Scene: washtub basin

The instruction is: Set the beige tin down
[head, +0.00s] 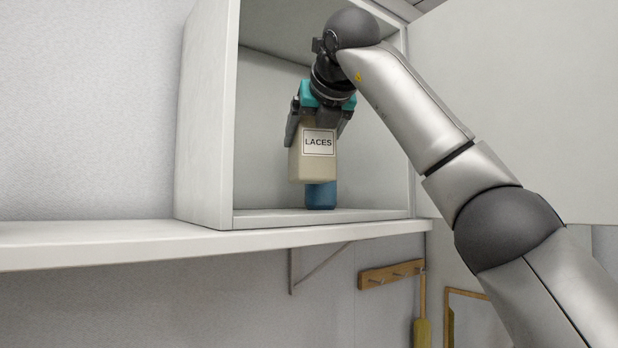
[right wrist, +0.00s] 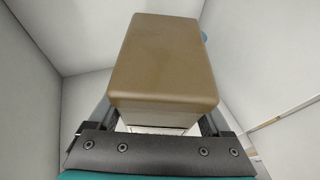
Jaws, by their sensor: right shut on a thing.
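The beige tin (head: 313,168) with a LACES label is upright at the opening of a white cabinet in the head view. My right gripper (head: 318,128) comes from above and is shut on the tin's upper part. The tin's base is higher in the picture than the cabinet floor (head: 262,217), and I see no contact there. In the right wrist view the tin (right wrist: 165,62) fills the middle between the fingers (right wrist: 160,128). My left gripper is in neither view.
A blue container (head: 321,197) stands on the cabinet floor behind the tin, partly hidden by it. The cabinet's left wall (head: 207,120) is close by. A long white shelf (head: 90,240) runs left with clear room. A peg rail (head: 391,274) hangs below.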

